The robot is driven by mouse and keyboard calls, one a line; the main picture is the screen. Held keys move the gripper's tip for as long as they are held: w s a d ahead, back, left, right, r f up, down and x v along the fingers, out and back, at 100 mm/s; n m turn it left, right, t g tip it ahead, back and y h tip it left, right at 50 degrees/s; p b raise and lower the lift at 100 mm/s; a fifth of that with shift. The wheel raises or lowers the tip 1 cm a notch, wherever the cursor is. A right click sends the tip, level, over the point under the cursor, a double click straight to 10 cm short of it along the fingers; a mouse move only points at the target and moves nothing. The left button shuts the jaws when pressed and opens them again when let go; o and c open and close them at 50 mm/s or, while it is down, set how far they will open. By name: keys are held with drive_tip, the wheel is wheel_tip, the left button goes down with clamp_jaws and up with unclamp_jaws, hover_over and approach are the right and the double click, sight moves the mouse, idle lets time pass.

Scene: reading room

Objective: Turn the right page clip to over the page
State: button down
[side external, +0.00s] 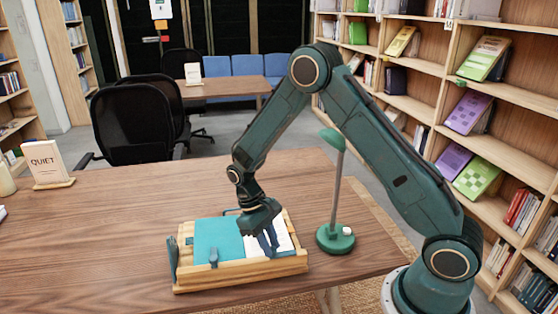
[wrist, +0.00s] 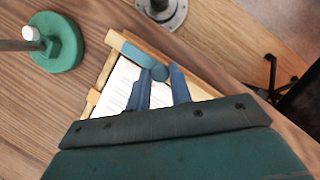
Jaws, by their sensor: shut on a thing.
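A wooden book stand (side external: 240,277) on the table holds an open book with a teal left page (side external: 212,238) and a white right page (side external: 284,241). The white page also shows in the wrist view (wrist: 124,84). A blue left clip (side external: 213,258) stands at the stand's front edge. In the wrist view the right page clip (wrist: 132,50) is a teal-blue bar along the stand's edge, with a rounded end between my fingers. My gripper (wrist: 164,72) is shut on this clip. In the side view my gripper (side external: 269,247) is low over the right page and hides the clip there.
A green lamp (side external: 335,239) stands close to the right of the stand and rises beside my arm. A "QUIET" sign (side external: 46,162) stands at the far left. The wooden table (side external: 120,225) is clear left of the stand. Bookshelves line the right side.

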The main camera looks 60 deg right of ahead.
drive_tip(key=shift+a+n, duration=0.1)
drive_tip(key=shift+n, duration=0.2)
drive_tip(key=n+h, duration=0.1)
drive_tip(key=n, duration=0.3)
drive_tip(key=shift+a+t+h, duration=0.15)
drive_tip(key=shift+t+h, duration=0.15)
drive_tip(key=shift+h, duration=0.1)
drive_tip(key=n, duration=0.2)
drive_tip(key=n+t+h, duration=0.1)
drive_tip(key=n, duration=0.1)
drive_tip(key=shift+s+a+n, duration=0.15)
drive_tip(key=shift+n, duration=0.25)
drive_tip(key=n+t+h, duration=0.1)
drive_tip(key=n, duration=0.3)
drive_tip(key=shift+s+a, duration=0.1)
drive_tip(key=n+t, duration=0.1)
drive_tip(key=n, duration=0.1)
drive_tip(key=n+t, duration=0.1)
drive_tip(key=n, duration=0.1)
drive_tip(key=shift+s+n+h, duration=0.15)
drive_tip(key=shift+n+h, duration=0.15)
drive_tip(key=c, duration=1.3)
unclamp_jaws()
drive_tip(key=shift+o, duration=0.2)
